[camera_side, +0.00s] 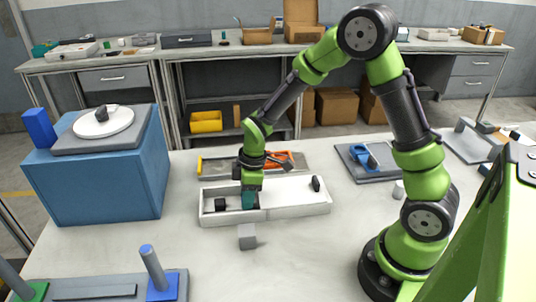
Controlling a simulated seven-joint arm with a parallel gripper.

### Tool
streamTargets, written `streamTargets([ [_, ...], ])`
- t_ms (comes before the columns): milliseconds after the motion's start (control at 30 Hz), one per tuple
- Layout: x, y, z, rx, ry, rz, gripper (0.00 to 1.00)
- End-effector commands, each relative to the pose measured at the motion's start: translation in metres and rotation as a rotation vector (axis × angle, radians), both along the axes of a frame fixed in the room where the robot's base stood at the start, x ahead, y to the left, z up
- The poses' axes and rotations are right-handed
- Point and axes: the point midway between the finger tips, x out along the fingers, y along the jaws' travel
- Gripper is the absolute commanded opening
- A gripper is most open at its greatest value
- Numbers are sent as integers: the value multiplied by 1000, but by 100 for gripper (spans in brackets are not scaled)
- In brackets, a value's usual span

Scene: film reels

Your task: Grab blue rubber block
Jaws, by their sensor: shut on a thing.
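My gripper (250,193) points down into the left part of a long white tray (291,211) on the light table. It is shut on a small blue-green block (249,201), which shows at the fingertips. The fingers are small in this view, and how far the block is off the tray floor cannot be told. A black block (220,204) lies in the tray just left of the gripper. Another dark piece (316,184) is at the tray's right end.
A grey cube (247,237) sits in front of the white tray. Behind it is a shallow tray with orange tools (285,160). The blue box (105,182) carries a white disc (103,122). A peg stand (162,283) is front left. The front middle table is clear.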

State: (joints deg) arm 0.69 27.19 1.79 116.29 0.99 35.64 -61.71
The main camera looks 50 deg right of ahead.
Motion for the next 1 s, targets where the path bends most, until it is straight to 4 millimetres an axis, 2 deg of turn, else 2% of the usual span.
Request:
streamTargets([
  [33, 0, 0, 0, 0, 0, 0, 10],
  [100, 0, 0, 0, 0, 0, 0, 2],
  [367, 1, 0, 5, 1, -2, 0, 2],
  [467, 1, 0, 18, 0, -6, 0, 2],
  [800, 1, 0, 84, 0, -4, -1, 2],
  [900, 1, -6, 92, 0, 2, -16, 2],
  [1000, 6, -26, 90, 1, 17, -63, 2],
])
